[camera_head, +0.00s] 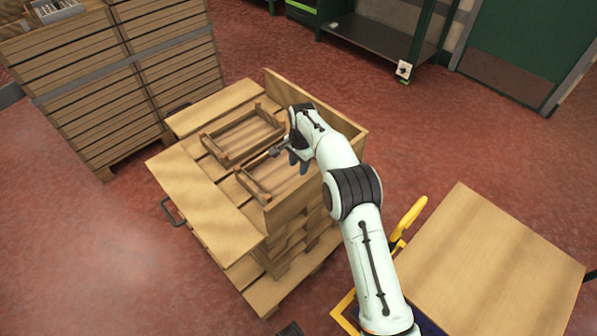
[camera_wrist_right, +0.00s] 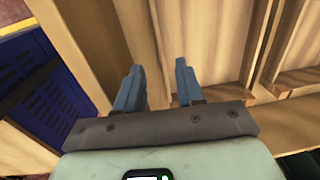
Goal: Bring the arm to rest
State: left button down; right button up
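My right arm (camera_head: 357,225) reaches up from the bottom of the head view to a wooden crate (camera_head: 335,114). Its gripper (camera_head: 299,163) is over the crate's right part, near the inner wall. In the right wrist view the two blue-grey fingers (camera_wrist_right: 159,88) are apart with nothing between them; wooden boards lie beyond them. Two small wooden trays are in the crate: one at the left (camera_head: 217,151) and one at the right (camera_head: 250,187), which the wrist partly hides. No oranges show. My left gripper is not in view.
A wooden table top (camera_head: 490,270) stands at the right with a yellow handle (camera_head: 408,222) beside it. Tall stacked wooden crates (camera_head: 110,80) stand at the left. A green shelf (camera_head: 385,38) is at the back. The red floor between is clear.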

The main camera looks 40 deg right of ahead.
jog(key=shift+s+r, duration=0.1)
jog(key=shift+r, duration=0.9)
